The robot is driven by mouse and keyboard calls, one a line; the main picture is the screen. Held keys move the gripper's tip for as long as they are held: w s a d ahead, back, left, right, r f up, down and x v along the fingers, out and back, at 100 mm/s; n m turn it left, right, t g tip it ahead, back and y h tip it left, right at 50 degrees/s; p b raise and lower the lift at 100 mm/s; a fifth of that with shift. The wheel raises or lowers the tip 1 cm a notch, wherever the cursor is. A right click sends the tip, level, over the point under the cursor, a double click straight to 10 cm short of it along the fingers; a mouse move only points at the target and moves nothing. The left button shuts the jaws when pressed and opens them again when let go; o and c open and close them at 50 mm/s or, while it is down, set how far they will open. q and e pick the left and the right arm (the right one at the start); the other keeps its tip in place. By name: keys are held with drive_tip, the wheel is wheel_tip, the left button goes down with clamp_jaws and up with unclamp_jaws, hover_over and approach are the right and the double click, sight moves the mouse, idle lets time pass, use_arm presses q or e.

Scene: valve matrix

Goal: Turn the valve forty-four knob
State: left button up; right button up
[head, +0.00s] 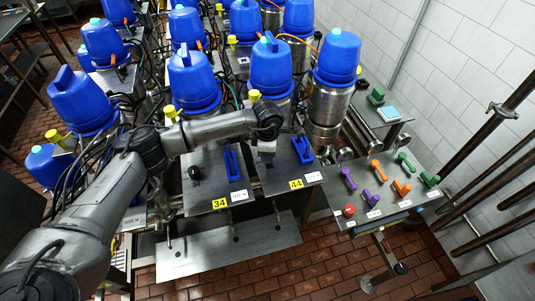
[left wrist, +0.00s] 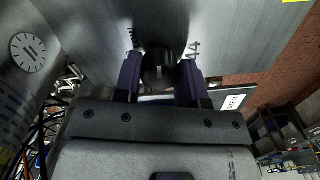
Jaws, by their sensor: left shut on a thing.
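The valve forty-four knob (left wrist: 158,68) is a black round knob on a grey metal panel, with markings beside it in the left wrist view. My left gripper (left wrist: 160,75) has its two dark fingers on either side of the knob and is shut on it. In the head view my left gripper (head: 268,158) points down at the panel with the yellow 44 label (head: 296,184), and it hides the knob there. A blue lever (head: 303,149) stands on the same panel, to the right of the gripper. My right gripper is not in view.
To the left is the panel labelled 34 (head: 219,204), with its own black knob (head: 194,173) and blue lever (head: 231,161). Blue-capped valves (head: 270,68) stand behind. A side table (head: 358,213) at right holds coloured handles. The brick floor in front is mostly clear.

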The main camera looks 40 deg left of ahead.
use_arm(q)
drive_tip(key=shift+n, duration=1.2)
drive_tip(key=shift+n+b, duration=0.3)
drive_tip(key=o, duration=0.9)
drive_tip(key=shift+r, duration=0.1)
drive_tip(key=shift+r, duration=0.3)
wheel_tip(320, 180, up, 13)
drive_tip(key=shift+r+b, duration=0.1)
drive_tip(key=shift+b, duration=1.1)
